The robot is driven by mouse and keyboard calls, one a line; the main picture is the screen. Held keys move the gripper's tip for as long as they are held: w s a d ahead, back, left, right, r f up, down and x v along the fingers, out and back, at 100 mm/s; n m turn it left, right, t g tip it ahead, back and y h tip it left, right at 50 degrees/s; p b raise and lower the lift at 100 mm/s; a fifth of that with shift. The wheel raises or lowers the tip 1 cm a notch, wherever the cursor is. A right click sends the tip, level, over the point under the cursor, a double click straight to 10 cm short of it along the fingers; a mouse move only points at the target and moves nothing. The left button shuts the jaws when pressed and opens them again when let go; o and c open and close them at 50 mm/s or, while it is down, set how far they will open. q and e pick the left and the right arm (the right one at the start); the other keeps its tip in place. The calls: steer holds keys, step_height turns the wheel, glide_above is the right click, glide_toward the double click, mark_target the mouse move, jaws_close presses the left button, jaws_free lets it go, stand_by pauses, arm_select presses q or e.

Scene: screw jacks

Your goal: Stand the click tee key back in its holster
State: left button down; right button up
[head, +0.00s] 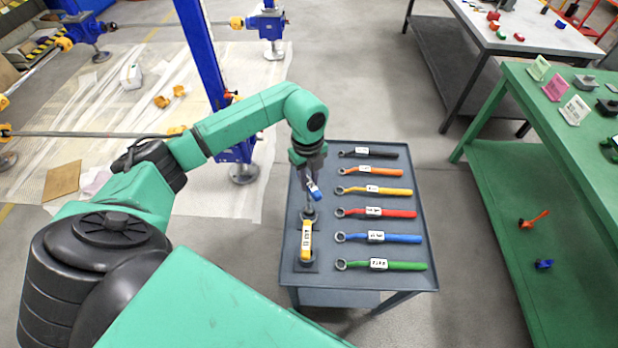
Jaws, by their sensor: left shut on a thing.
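My left gripper (311,172) points down over the left part of the grey cart top. It is shut on a blue piece with a white label (314,190), which looks like the handle of the click tee key. The piece is tilted, and the fingers hide part of it. A dark round fitting (308,213), perhaps the holster, sits just below it. I cannot tell whether the key's lower end is in the fitting or above it. A yellow labelled tool (306,240) stands or lies just in front of that fitting, on a dark base. My right gripper is not in view.
The grey cart (430,281) carries a column of ring wrenches to the right: black, orange, yellow (375,191), red, blue and green (380,264). A blue screw jack column (203,50) stands behind my arm. A green table (540,105) is at the right, with clear floor between.

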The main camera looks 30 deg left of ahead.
arm_select(q)
steer(key=shift+f+b, duration=1.55)
steer(key=shift+f, duration=0.6)
steer(key=c, duration=0.6)
jaws_free()
step_height(320, 180, up, 15)
steer(key=b, duration=0.2)
steer(key=shift+a+f+b, duration=0.15)
steer(key=shift+a+b, duration=0.1)
steer(key=shift+b, duration=0.1)
steer(key=shift+f, duration=0.1)
